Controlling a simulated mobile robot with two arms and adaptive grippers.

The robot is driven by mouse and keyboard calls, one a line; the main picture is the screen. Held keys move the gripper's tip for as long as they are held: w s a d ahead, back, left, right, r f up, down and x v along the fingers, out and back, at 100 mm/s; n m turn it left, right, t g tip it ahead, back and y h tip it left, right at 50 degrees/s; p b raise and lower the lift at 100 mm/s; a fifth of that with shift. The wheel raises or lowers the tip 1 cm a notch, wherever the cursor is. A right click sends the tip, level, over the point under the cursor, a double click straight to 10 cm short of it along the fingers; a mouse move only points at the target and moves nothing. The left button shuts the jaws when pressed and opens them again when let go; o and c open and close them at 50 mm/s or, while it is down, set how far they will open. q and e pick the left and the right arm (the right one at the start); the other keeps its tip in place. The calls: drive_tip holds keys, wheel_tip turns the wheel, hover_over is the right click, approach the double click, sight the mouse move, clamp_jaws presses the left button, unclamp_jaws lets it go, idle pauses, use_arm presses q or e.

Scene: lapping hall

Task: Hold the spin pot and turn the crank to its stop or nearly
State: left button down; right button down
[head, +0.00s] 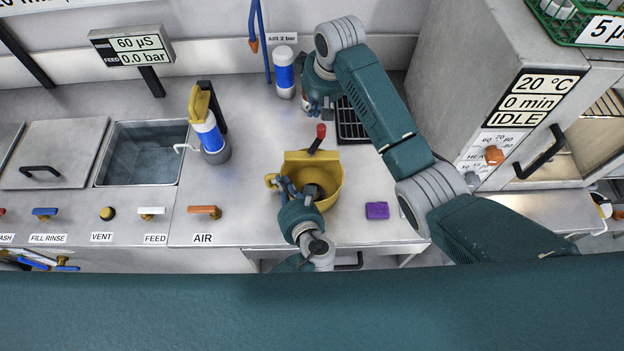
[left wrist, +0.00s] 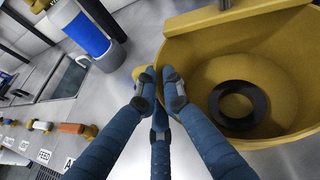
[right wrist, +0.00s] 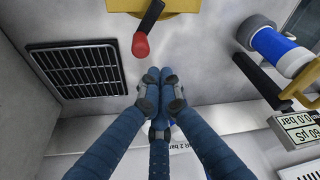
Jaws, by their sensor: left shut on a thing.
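The yellow spin pot (head: 332,182) stands on the steel bench; in the left wrist view (left wrist: 290,65) a black ring (left wrist: 238,105) shows inside it. The crank's red knob (head: 321,131) sticks up behind the pot on a dark arm; the right wrist view shows the knob (right wrist: 140,45) too. My left gripper (head: 284,186) is shut on the yellow handle (head: 271,181) at the pot's left side; its fingers cover most of it. My right gripper (head: 318,108) is behind the knob, apart from it; its fingertips (right wrist: 160,88) are together with nothing visible between them.
A black grate (head: 352,122) lies behind and right of the pot. A blue-white bottle (head: 284,75) stands at the back, and a blue-white canister with yellow top (head: 208,135) to the left. A purple block (head: 377,210) lies right of the pot. A steel oven (head: 470,80) bounds the right.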

sight(321, 126)
drive_tip(key=c, duration=1.9)
unclamp_jaws()
drive_tip(key=shift+a+r, duration=0.1)
drive_tip(key=o, duration=0.4)
drive_tip(key=shift+w+r+g, duration=0.1)
drive_tip(key=shift+r+g, duration=0.2)
drive_tip(key=shift+c, duration=0.2)
drive_tip(key=r+m+g, duration=0.1)
drive_tip(key=d+r+m+h, duration=0.1)
drive_tip(key=shift+d+r+g, duration=0.15)
drive_tip(key=shift+r+g, duration=0.2)
drive_tip(key=shift+g, duration=0.05)
drive_tip(key=shift+m+g+h, duration=0.3)
drive_tip(key=shift+m, duration=0.3)
drive_tip(key=f, duration=1.1)
drive_tip(key=shift+s+d, duration=0.3)
drive_tip(key=shift+d, duration=0.05)
clamp_jaws()
